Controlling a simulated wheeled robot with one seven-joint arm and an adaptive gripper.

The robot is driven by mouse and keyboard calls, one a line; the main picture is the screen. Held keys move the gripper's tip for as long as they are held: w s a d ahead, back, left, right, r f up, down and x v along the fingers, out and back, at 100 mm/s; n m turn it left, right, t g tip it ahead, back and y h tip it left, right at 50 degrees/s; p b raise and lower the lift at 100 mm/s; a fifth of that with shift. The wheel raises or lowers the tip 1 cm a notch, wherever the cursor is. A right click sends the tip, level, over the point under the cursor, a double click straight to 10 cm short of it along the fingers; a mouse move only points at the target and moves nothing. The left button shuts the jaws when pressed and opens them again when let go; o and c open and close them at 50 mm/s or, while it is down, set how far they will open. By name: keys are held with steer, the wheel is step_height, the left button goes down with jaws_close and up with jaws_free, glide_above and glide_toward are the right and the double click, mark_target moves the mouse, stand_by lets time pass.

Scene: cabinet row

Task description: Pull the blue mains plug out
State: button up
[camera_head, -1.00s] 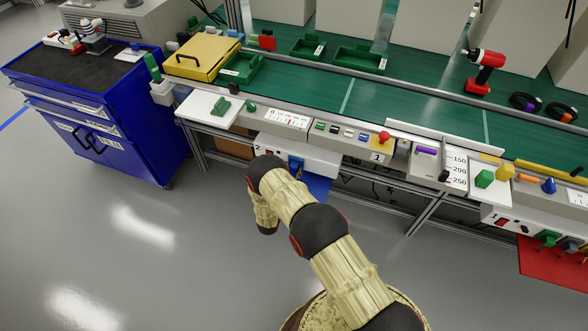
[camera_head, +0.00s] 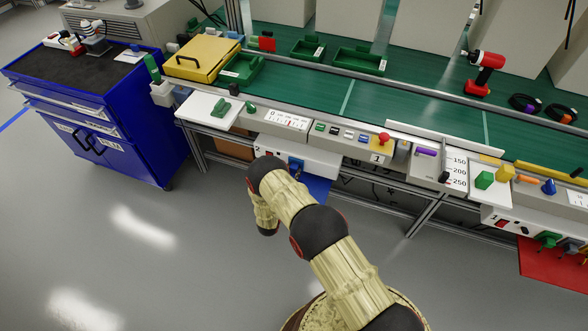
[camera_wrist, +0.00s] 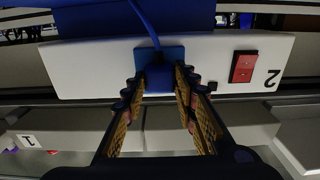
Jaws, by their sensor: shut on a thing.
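The blue mains plug (camera_wrist: 158,78) sits at a blue socket plate (camera_wrist: 174,52) on a white panel (camera_wrist: 215,62), and its blue cord (camera_wrist: 146,22) runs to the top of the wrist view. My gripper (camera_wrist: 159,80) has one finger on each side of the plug and is shut on it. The plug appears at the plate; how deep it sits cannot be told. In the head view a bit of blue (camera_head: 296,164) shows on the white panel (camera_head: 318,160) just beyond my arm, which hides my fingers.
The console strip (camera_head: 330,132) with buttons and a red emergency knob (camera_head: 384,138) runs above the panel. A blue cabinet (camera_head: 140,130) stands left. The grey floor in front is clear.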

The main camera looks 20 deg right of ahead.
jaws_close()
stand_by(0.4)
steer(key=shift+p+v, duration=0.45)
steer(key=shift+v, duration=2.55)
